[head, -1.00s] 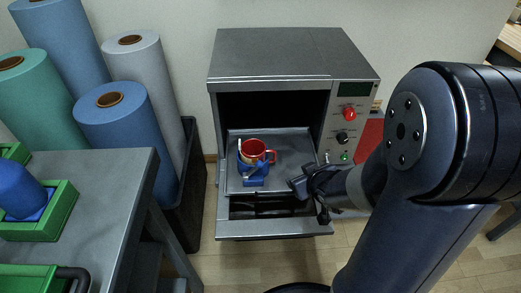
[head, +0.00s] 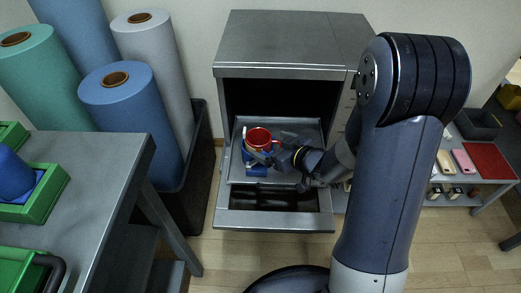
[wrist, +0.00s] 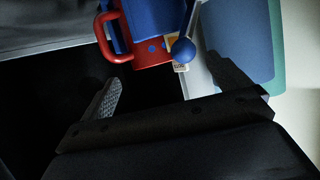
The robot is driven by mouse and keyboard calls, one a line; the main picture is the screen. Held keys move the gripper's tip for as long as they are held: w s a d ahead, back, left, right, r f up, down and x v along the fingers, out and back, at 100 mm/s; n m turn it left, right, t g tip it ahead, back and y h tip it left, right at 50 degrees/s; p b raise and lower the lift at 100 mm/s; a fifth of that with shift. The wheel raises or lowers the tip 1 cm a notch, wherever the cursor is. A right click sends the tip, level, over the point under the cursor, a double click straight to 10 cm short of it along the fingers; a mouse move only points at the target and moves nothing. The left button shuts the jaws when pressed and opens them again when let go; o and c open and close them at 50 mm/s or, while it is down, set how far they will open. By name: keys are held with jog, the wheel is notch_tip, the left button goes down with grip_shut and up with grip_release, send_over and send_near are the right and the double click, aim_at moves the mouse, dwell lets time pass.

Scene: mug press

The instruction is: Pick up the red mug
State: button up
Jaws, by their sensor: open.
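The red mug (head: 258,134) stands in a blue holder (head: 257,171) on the grey pulled-out tray (head: 312,133) of the oven-like press. In the wrist view the mug's red body (wrist: 152,57) and handle (wrist: 101,36) show at the top, partly hidden by blue parts. My gripper (head: 274,149) is open and close to the mug's right side in the head view, overlapping part of it. In the wrist view the two fingers of my gripper (wrist: 164,78) are spread below the mug, with nothing between them. I cannot tell whether a finger touches the mug.
A blue ball-ended lever (wrist: 184,48) is near the mug. A grey table (head: 75,190) and fabric rolls (head: 135,110) stand left. A shelf with a red mat (head: 490,160) is right.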

aim_at(251, 135)
jog(key=b+x, duration=0.1)
jog(key=x, duration=0.4)
jog(key=shift+w+b, duration=0.25)
jog(key=shift+b, duration=0.05)
jog(key=c, duration=1.7)
